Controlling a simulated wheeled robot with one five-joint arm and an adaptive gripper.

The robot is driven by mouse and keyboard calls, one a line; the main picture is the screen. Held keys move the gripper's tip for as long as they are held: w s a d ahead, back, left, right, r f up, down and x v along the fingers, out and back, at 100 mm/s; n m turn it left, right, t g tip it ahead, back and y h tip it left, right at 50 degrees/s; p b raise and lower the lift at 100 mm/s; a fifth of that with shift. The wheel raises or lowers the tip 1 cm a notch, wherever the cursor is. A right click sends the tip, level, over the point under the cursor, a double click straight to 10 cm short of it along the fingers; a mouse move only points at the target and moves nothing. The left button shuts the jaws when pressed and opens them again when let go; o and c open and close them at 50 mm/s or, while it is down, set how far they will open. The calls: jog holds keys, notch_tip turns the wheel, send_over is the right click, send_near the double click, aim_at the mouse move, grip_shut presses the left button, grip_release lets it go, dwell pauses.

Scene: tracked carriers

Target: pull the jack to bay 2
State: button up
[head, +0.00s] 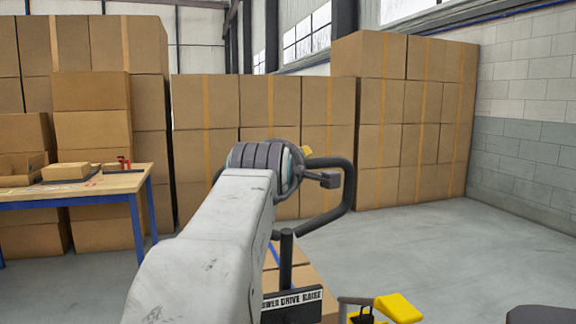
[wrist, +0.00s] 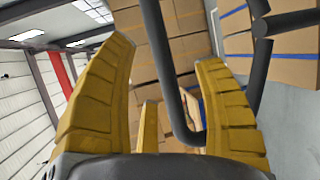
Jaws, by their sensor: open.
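The jack shows by its dark handle loop (head: 346,195) in the head view, right of my arm's end. Its upright post (head: 286,255) carries a label plate (head: 293,303), partly hidden by my arm. My gripper (wrist: 166,52) is open in the wrist view, its yellow fingers spread. The dark handle bar (wrist: 170,70) runs between the fingers, nearer the right one; I cannot tell whether it touches. In the head view my gripper (head: 306,150) is mostly hidden behind my wrist. I see no marking for bay 2.
Cartons with blue tape (wrist: 278,55) sit beyond the handle. Tall carton stacks (head: 405,120) line the back. A workbench (head: 75,188) with blue legs stands left. A yellow-topped object (head: 398,307) is low at front right. Grey floor (head: 440,235) is clear at right.

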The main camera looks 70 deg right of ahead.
jog(key=shift+v, duration=2.6)
jog(key=shift+f, duration=0.1)
jog(key=shift+w, duration=0.15)
